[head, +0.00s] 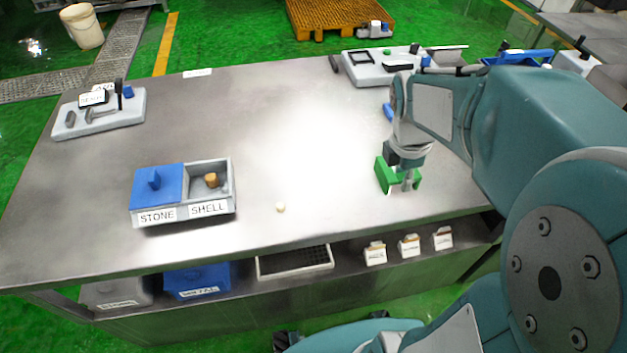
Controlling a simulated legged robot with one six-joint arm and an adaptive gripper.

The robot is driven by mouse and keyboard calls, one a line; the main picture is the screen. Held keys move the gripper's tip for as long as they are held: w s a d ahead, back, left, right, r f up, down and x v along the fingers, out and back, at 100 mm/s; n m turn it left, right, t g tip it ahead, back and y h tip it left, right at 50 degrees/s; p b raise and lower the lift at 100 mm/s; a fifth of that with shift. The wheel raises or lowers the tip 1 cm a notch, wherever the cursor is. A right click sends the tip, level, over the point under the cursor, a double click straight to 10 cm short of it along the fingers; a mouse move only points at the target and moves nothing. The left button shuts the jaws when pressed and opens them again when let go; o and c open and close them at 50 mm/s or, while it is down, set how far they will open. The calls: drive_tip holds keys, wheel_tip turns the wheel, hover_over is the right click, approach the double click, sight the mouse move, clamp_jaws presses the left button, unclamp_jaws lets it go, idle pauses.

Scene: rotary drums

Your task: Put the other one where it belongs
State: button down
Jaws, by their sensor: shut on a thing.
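A two-part box stands on the table's left half. Its left part, labelled STONE, has a blue lid (157,184) with a knob. Its right part, the SHELL compartment (210,207), is open and holds a small brown-orange piece (211,180). A small cream piece (281,207) lies alone on the table, right of the box. My gripper (402,181), with green parts at its end, points down over the table's right side, well apart from the box and the cream piece. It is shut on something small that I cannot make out.
A tool tray (135,109) sits at the far left of the metal table (290,130), another tray (383,76) at the back right. A lower shelf holds labelled bins, a dark-meshed tray (296,264) and small white boxes (409,245). The table's middle is clear.

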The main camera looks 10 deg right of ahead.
drive_tip(key=w+a+f, duration=0.4)
drive_tip(key=w+a, duration=0.1)
drive_tip(key=w, duration=0.1)
hover_over(340, 194)
drive_tip(key=f, duration=0.5)
drive_tip(key=shift+s+a, duration=0.25)
drive_tip(key=shift+a, duration=0.1)
drive_tip(key=shift+w+d+f, duration=0.2)
drive_tip(key=shift+d+f, duration=0.1)
drive_tip(key=shift+f, duration=0.05)
wheel_tip(340, 194, down, 2)
drive_tip(key=shift+w+f, duration=0.1)
drive_tip(key=shift+f, duration=0.15)
drive_tip(key=shift+a+f, duration=0.1)
drive_tip(key=shift+f, duration=0.25)
drive_tip(key=shift+a, duration=0.4)
drive_tip(key=c, duration=0.5)
unclamp_jaws()
drive_tip(key=shift+d+f, duration=0.1)
drive_tip(key=shift+d, duration=0.1)
drive_tip(key=shift+c, duration=0.2)
drive_tip(key=shift+d, duration=0.15)
